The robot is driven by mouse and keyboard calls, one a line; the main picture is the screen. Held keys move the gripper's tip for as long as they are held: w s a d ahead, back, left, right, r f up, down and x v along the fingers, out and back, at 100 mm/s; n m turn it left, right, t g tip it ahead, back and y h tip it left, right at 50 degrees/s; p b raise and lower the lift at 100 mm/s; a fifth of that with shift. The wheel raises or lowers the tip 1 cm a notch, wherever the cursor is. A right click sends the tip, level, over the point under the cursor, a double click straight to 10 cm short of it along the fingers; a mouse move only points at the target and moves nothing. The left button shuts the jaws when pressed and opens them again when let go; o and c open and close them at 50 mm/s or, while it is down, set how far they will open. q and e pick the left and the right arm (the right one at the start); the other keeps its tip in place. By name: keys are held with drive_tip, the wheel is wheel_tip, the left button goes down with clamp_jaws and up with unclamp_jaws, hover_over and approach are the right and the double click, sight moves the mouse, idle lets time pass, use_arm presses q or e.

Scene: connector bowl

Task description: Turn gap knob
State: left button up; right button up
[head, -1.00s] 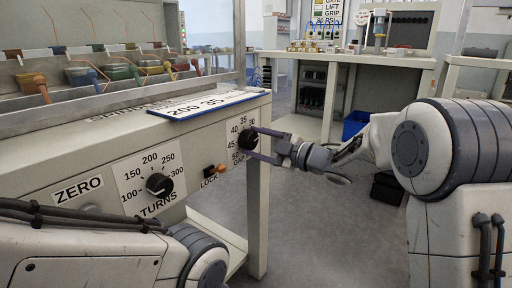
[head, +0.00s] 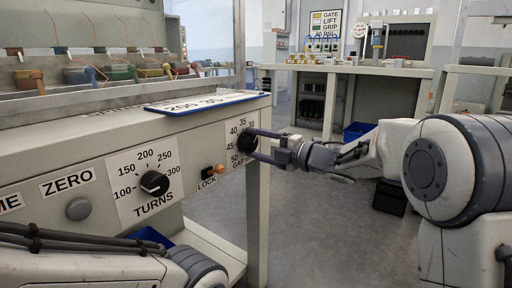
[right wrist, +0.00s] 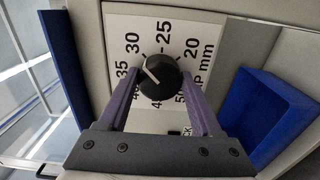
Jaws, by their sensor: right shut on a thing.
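The black gap knob (head: 245,142) sits on a white dial plate (head: 235,127) marked with numbers and GAP, at the right end of the machine's front panel. My right gripper (head: 258,144) reaches in from the right with its purple fingers on either side of the knob, shut on it. In the right wrist view the knob (right wrist: 160,77) stands between the two fingers. Its white line points to the left side of the scale; the exact number is hard to read. My left gripper is out of view; only part of my left arm shows at lower left.
Left of the gap knob are an orange-tipped LOCK switch (head: 215,171), the TURNS knob (head: 154,183) and a grey ZERO button (head: 78,208). A blue-edged board (head: 205,102) lies on the panel top. A blue bin (right wrist: 265,113) shows in the right wrist view. Floor to the right is open.

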drive_tip(key=shift+f, duration=0.15)
drive_tip(key=o, duration=1.4)
drive_tip(key=shift+s+d, duration=0.2)
drive_tip(key=shift+d, duration=0.1)
drive_tip(key=shift+p+v, duration=2.05)
drive_tip(key=shift+v, duration=2.9)
drive_tip(key=shift+a, duration=0.1)
